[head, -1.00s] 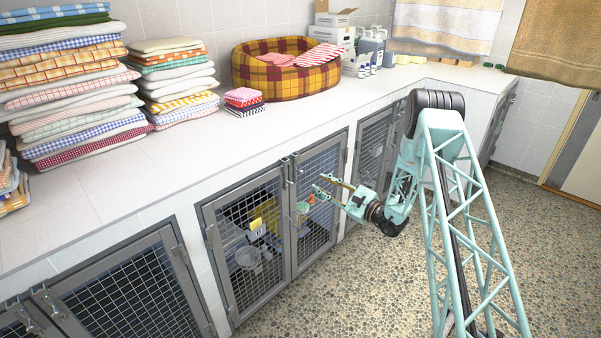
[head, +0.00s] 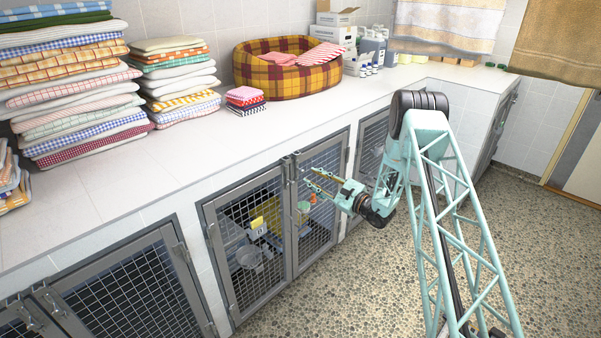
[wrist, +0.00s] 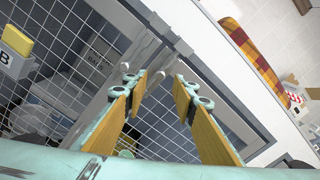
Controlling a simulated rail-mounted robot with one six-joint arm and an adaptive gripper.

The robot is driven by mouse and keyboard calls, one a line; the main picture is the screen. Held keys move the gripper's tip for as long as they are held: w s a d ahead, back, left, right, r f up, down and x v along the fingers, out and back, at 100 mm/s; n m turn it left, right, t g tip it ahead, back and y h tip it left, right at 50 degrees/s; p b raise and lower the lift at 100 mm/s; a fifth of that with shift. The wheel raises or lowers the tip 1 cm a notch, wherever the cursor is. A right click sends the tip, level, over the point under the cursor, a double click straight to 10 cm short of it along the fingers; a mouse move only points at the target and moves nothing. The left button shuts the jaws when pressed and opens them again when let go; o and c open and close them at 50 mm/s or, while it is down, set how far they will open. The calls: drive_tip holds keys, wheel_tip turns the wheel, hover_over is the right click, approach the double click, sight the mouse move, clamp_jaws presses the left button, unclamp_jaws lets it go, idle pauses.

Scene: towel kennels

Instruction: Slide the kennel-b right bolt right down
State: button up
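Two small metal bolts sit at the top where the doors meet. The right bolt (head: 298,168) has a pale knob, which shows in the wrist view (wrist: 158,77) between my fingertips or just beyond them. My gripper (head: 308,176) is open, its two yellow-padded fingers (wrist: 160,82) pointing at the bolts. I cannot tell whether a finger touches the knob.
The white counter (head: 130,185) overhangs the kennels, with towel stacks (head: 70,85) and a plaid pet bed (head: 285,85) on top. Another kennel (head: 125,290) stands at the left, and one more (head: 372,140) lies behind my arm. The pebbled floor (head: 330,285) in front is clear.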

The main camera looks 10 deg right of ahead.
sight(300, 170)
drive_tip(key=shift+b+x, duration=0.35)
drive_tip(key=shift+x, duration=3.65)
drive_tip(key=c, duration=0.8)
drive_tip(key=shift+f+b, duration=1.05)
drive_tip(key=shift+f, duration=0.75)
clamp_jaws()
drive_tip(key=o, duration=0.8)
unclamp_jaws()
drive_tip(key=shift+f, duration=0.1)
drive_tip(key=shift+d, duration=0.1)
drive_tip(key=shift+s, duration=0.1)
